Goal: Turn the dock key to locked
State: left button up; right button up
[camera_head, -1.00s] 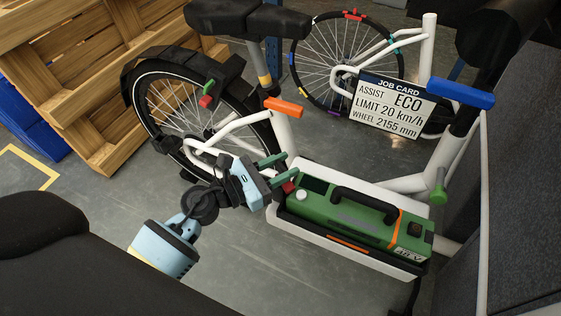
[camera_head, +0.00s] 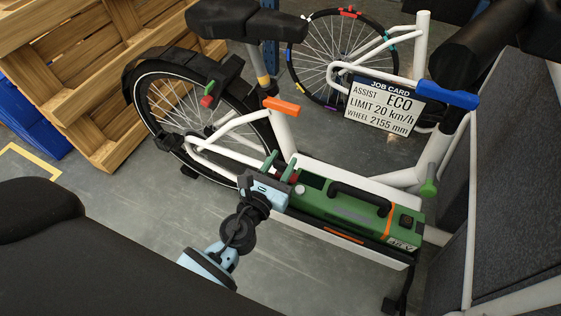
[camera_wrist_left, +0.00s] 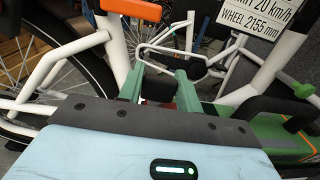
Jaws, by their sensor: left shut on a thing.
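My left gripper (camera_head: 279,166) is at the left end of the green battery (camera_head: 330,208), which lies in a white dock (camera_head: 385,252) on the bike frame. Its two green fingers stand either side of a small red piece, the dock key (camera_head: 291,179), and are shut on it. In the left wrist view the fingers of my left gripper (camera_wrist_left: 161,88) show with the red key (camera_wrist_left: 166,104) between them, partly hidden by the gripper body. Which way the key is turned I cannot tell. My right gripper is not in view.
The job card (camera_head: 384,105) hangs at the back right. A blue handle grip (camera_head: 447,95) and an orange lever (camera_head: 282,106) stick out nearby. The bike's rear wheel (camera_head: 185,110) is to the left, a wooden pallet (camera_head: 95,75) behind it. Grey floor (camera_head: 120,205) is clear at front left.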

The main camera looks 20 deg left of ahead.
pick_arm(q)
jog(key=shift+n+y, duration=0.3)
jog(key=shift+y, duration=0.1)
jog(key=o, duration=1)
jog(key=shift+s, duration=0.15)
jog(key=s, duration=0.7)
jog(key=shift+s+b, duration=0.3)
jog(key=shift+b, duration=0.1)
jog(key=shift+f, duration=0.1)
